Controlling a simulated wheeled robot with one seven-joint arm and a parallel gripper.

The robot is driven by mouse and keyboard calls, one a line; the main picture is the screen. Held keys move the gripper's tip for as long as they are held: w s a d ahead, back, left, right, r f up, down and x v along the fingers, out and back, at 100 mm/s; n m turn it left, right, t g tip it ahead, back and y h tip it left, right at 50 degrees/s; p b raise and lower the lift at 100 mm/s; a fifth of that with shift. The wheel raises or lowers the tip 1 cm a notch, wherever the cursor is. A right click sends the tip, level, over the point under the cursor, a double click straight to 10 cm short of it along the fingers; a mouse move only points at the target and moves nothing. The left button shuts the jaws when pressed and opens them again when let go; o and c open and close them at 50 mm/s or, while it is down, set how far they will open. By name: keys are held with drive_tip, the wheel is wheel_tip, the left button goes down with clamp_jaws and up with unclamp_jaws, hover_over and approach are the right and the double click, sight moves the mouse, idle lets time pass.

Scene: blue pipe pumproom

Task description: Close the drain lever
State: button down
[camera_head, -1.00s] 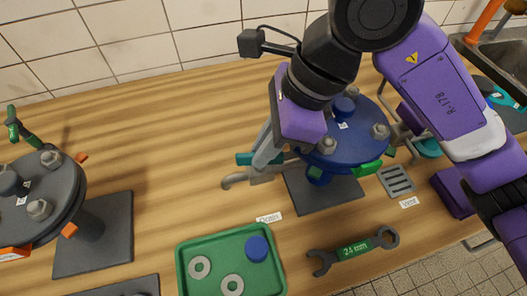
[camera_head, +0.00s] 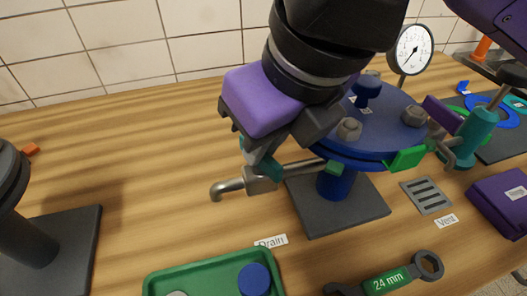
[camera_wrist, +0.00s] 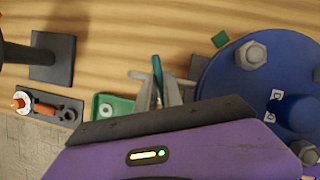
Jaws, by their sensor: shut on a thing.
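The drain valve (camera_head: 262,182) is a grey metal pipe with a spout bent down at its left end, sticking out left from the blue flanged vessel (camera_head: 385,132). Its teal lever (camera_head: 268,166) shows just above the pipe, partly hidden by my gripper. My gripper (camera_head: 259,158) comes down from above and is shut on the lever. In the wrist view the teal lever (camera_wrist: 157,68) stands up between my two grey fingers (camera_wrist: 160,92). A "Drain" label (camera_head: 271,242) lies on the table below the valve.
A green tray (camera_head: 160,279) and a 24 mm wrench (camera_head: 388,281) lie in front. A teal vent valve (camera_head: 474,135), a pressure gauge (camera_head: 410,49), a grate (camera_head: 426,195) and a purple box (camera_head: 500,203) are at right. Bare wood (camera_head: 150,165) lies to the left.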

drive_tip(key=m+h+b, duration=0.1)
drive_tip(key=m+b, duration=0.2)
drive_tip(key=shift+f+t, duration=0.2)
drive_tip(key=shift+t, duration=0.1)
drive_tip(key=shift+a+r+m+h+b, duration=0.1)
drive_tip(key=shift+m+h+b, duration=0.2)
drive_tip(key=shift+m+b, duration=0.55)
drive_tip(key=shift+r, duration=0.1)
drive_tip(key=c, duration=1.5)
unclamp_jaws()
drive_tip(key=shift+s+r, duration=0.1)
drive_tip(key=p+v, duration=0.1)
drive_tip(key=v, duration=0.6)
drive_tip(key=shift+s+r, duration=0.15)
drive_tip(key=shift+r, duration=0.1)
drive_tip(key=shift+s, duration=0.1)
